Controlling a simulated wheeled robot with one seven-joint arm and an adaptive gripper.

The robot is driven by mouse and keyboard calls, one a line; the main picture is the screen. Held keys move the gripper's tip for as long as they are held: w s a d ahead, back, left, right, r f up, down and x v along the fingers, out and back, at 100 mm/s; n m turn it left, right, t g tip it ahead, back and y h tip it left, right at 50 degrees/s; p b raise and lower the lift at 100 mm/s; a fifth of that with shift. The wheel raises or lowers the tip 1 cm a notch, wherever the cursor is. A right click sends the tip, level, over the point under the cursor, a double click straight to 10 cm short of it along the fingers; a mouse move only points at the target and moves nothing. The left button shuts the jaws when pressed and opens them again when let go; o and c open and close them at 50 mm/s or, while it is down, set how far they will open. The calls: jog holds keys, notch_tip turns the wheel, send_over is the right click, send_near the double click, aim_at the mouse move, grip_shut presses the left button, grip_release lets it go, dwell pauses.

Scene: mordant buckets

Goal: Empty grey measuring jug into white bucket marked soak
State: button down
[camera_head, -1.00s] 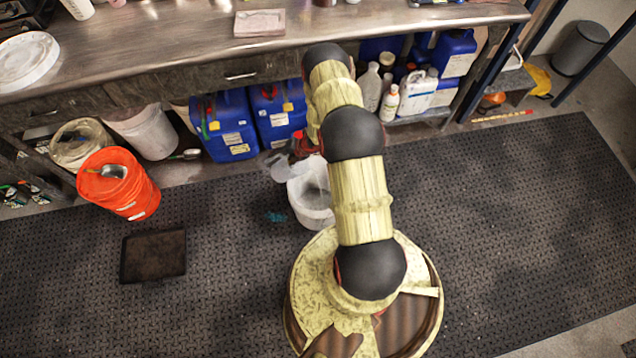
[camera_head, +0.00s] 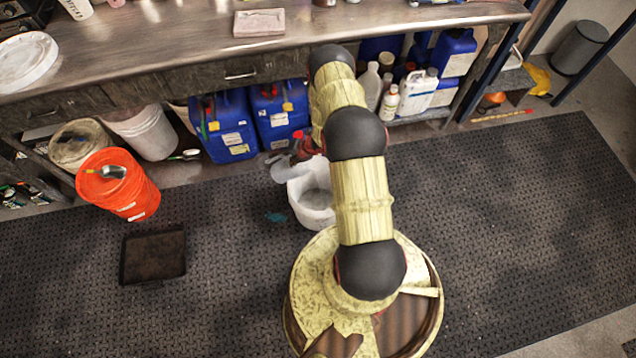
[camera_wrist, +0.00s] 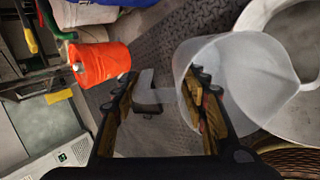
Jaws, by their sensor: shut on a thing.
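The grey measuring jug (camera_head: 288,170) is translucent and is held tilted at the left rim of the white bucket (camera_head: 314,206). In the wrist view the jug (camera_wrist: 240,82) is at the right, overlapping the pale bucket (camera_wrist: 297,118). My gripper (camera_head: 304,150) is shut on the jug, mostly hidden by my arm in the head view. Its fingers also show in the wrist view (camera_wrist: 162,92). The bucket stands upright on the dark mat, and its inside is partly visible. I cannot read any mark on it, nor tell what is left in the jug.
An orange bucket (camera_head: 128,196) with a metal scoop on top stands at the left. A dark tray (camera_head: 153,257) lies on the mat. Blue canisters (camera_head: 228,125) and white bottles stand under the metal bench (camera_head: 160,45). The mat to the right (camera_head: 510,200) is clear.

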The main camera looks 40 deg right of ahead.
jog(key=shift+s+d+f, duration=0.15)
jog(key=shift+d, duration=0.05)
dwell(0.8)
jog(key=shift+s+d+t+y+b, duration=0.35)
jog(key=shift+s+t+y, duration=0.15)
jog(key=shift+t+y, duration=0.25)
dwell(3.2)
